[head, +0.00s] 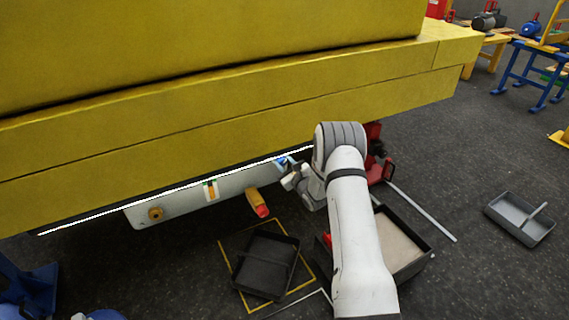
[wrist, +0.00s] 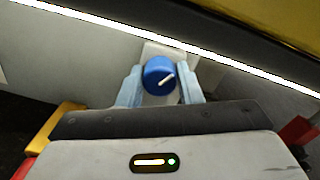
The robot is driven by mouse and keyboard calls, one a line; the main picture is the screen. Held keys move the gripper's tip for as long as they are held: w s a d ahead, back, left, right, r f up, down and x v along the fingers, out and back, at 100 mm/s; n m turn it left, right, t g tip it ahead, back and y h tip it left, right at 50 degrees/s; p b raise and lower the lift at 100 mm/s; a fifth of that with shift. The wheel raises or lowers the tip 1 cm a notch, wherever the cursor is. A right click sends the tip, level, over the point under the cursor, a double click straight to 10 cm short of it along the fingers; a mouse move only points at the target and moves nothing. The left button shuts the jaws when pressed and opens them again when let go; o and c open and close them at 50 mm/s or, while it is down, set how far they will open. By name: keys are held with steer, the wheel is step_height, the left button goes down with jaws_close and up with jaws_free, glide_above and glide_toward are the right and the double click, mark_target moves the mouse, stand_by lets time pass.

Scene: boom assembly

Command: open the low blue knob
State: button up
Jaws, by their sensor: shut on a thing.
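The low blue knob (wrist: 159,75) is round with a white pointer line on its face, and it sits on a pale plate on the grey panel. In the head view my gripper (head: 288,166) is at the panel's right part, under the yellow boom. There the knob is mostly hidden by the fingers and my arm.
The yellow boom (head: 250,110) overhangs the grey panel (head: 170,206). An orange and red handle (head: 258,203) sticks out left of my gripper. A black tray (head: 265,265) and a bin (head: 415,259) stand on the floor below. A red stand (head: 375,170) is behind my arm.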

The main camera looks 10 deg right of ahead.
steer(key=o, duration=1)
steer(key=shift+p+v, duration=0.95)
steer(key=shift+v, duration=2.9)
